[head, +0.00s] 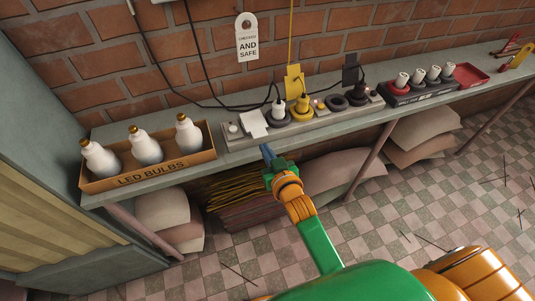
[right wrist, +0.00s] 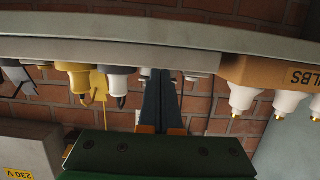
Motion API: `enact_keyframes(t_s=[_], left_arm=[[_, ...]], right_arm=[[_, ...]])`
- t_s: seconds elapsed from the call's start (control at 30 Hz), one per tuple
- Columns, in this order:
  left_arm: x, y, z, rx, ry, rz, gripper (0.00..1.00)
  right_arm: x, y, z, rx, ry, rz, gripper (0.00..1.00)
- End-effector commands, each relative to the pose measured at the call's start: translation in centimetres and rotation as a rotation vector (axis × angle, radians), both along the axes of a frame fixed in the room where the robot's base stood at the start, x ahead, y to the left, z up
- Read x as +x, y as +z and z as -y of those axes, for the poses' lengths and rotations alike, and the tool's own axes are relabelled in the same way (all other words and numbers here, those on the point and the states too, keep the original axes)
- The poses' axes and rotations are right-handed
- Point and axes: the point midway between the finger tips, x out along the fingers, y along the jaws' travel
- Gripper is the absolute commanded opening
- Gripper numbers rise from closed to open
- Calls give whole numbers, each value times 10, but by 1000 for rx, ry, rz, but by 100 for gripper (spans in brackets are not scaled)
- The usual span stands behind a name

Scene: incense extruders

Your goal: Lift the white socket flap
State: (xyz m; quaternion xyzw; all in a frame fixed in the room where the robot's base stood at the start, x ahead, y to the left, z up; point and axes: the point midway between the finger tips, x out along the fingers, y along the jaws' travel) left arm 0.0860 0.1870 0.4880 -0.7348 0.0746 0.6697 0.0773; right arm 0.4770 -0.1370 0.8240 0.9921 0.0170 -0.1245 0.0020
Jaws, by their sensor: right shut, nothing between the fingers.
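The white socket flap (head: 253,123) is a pale square plate near the left end of a long grey socket strip (head: 325,121) on the shelf. It lies slantwise over its socket, and I cannot tell how far it stands off the strip. My right gripper (head: 265,149) is shut and empty. Its blue-grey fingertips are just in front of the strip, a little below and right of the flap, apart from it as far as I can see. The shut fingers also show in the right wrist view (right wrist: 158,80), where I cannot make out the flap. My left gripper is not in view.
A box of LED bulbs (head: 165,169) stands left of the strip. White, yellow (head: 302,107) and black plugs sit right of the flap, with loose cables behind. A dark box of small bulbs (head: 420,91) and a red tray (head: 470,76) are farther right. Floor space lies in front.

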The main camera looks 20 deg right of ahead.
Motion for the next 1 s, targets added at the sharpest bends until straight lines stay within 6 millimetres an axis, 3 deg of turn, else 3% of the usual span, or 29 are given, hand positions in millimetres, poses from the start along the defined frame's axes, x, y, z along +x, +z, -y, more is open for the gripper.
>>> enact_keyframes(t_s=[0.17,0.6,1.0], left_arm=[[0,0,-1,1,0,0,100],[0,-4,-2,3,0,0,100],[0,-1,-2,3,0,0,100]], right_arm=[[1,0,0,0,0,0,0],[29,5,-2,1,0,0,0],[30,8,-2,0,0,-1,0]])
